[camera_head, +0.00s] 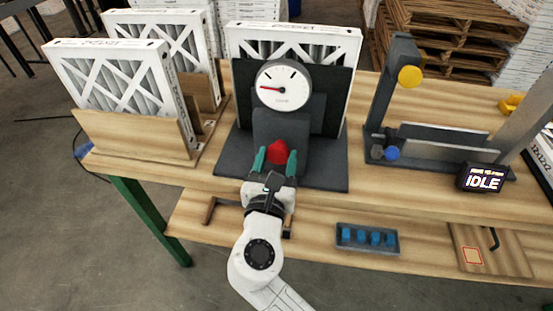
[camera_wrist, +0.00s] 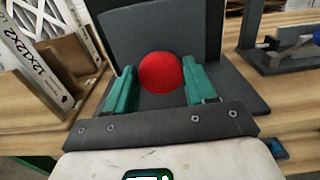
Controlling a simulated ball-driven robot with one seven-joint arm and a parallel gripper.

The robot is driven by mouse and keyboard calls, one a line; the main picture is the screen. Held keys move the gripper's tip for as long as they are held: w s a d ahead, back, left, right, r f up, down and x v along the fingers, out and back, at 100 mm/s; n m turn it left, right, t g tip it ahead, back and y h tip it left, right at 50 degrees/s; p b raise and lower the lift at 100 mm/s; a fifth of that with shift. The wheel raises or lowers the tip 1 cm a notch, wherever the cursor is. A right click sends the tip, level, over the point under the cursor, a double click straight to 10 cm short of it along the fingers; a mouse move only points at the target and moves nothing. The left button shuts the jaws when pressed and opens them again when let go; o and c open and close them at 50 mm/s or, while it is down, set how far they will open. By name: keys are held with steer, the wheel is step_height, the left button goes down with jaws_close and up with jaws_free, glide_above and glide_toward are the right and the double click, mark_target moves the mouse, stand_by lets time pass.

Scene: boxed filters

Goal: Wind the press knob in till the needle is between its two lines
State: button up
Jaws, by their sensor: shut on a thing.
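The red press knob (camera_head: 277,153) is on the front of the dark grey press (camera_head: 317,175). It also shows as a round red knob in the wrist view (camera_wrist: 161,73). My gripper (camera_head: 275,162) is shut on the knob, with one green finger on each side; the fingers also show in the wrist view (camera_wrist: 161,88). Above the knob is the white round gauge (camera_head: 284,96). Its red needle (camera_head: 271,89) points left, nearly level. A boxed filter (camera_head: 240,38) stands behind the gauge.
Pleated filters stand in wooden holders (camera_head: 130,135) at left. A dark fixture with a yellow disc (camera_head: 410,76) and a display reading IDLE (camera_head: 483,178) are at right. A tray of blue pieces (camera_head: 345,241) sits on the lower shelf.

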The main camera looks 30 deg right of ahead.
steer(key=c, duration=0.4)
steer(key=shift+m, duration=0.3)
steer(key=m+b, duration=0.1)
steer(key=m, duration=0.3)
steer(key=shift+d+f+m, duration=0.1)
steer(key=shift+m, duration=0.2)
steer(key=m+b, duration=0.2)
steer(key=m, duration=0.2)
steer(key=shift+s+m, duration=0.1)
steer(key=shift+m, duration=0.3)
steer(key=o, duration=1)
